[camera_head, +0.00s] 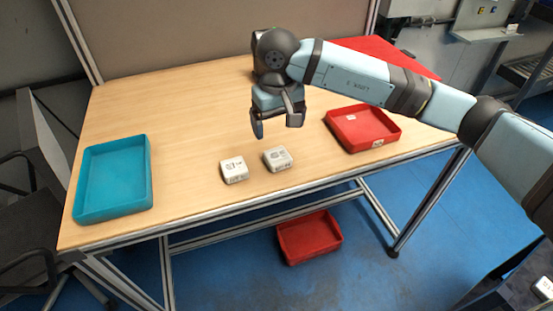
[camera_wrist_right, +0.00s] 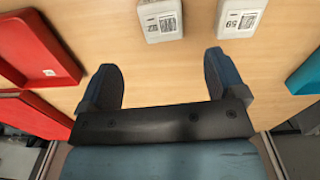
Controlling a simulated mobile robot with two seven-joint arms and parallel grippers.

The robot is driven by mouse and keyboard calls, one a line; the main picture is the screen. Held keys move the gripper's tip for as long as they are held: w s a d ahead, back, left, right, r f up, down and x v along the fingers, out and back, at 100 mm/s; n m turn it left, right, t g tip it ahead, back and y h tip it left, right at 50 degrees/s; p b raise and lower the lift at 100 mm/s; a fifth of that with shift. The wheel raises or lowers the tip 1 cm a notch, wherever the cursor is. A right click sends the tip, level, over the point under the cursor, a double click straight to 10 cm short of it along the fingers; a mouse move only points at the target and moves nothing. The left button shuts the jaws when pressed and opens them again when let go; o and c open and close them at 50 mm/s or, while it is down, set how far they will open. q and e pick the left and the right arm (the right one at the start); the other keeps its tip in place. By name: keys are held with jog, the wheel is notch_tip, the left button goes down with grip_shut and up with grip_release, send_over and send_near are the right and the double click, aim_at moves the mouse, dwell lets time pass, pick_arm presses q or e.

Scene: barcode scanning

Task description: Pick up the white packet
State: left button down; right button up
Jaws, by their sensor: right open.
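Two small white packets lie on the wooden table. One white packet (camera_head: 234,170) is nearer the table's front edge, and the other white packet (camera_head: 277,159) is just to its right. Both have dark printing. In the right wrist view they show at the top as a left packet (camera_wrist_right: 160,20) and a right packet (camera_wrist_right: 241,18), each with a printed label. My right gripper (camera_head: 277,124) is above the table, behind the packets, fingers pointing down. In the right wrist view its fingers (camera_wrist_right: 162,78) are apart with bare table between them. My left gripper is not visible.
A teal tray (camera_head: 81,191) stands at the table's left. A red tray (camera_head: 341,134) with a small white item inside stands at the right, and a red surface (camera_head: 415,66) lies behind my arm. Another red bin (camera_head: 310,259) is below the table. The table between teal tray and packets is clear.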

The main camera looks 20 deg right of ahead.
aim_at(278, 155)
notch_tip(278, 155, down, 10)
jog(key=shift+s+a+r, duration=0.1)
jog(key=shift+s, duration=0.05)
dwell(0.3)
jog(key=c, duration=1)
jog(key=shift+c, duration=0.5)
jog(key=shift+r, duration=0.1)
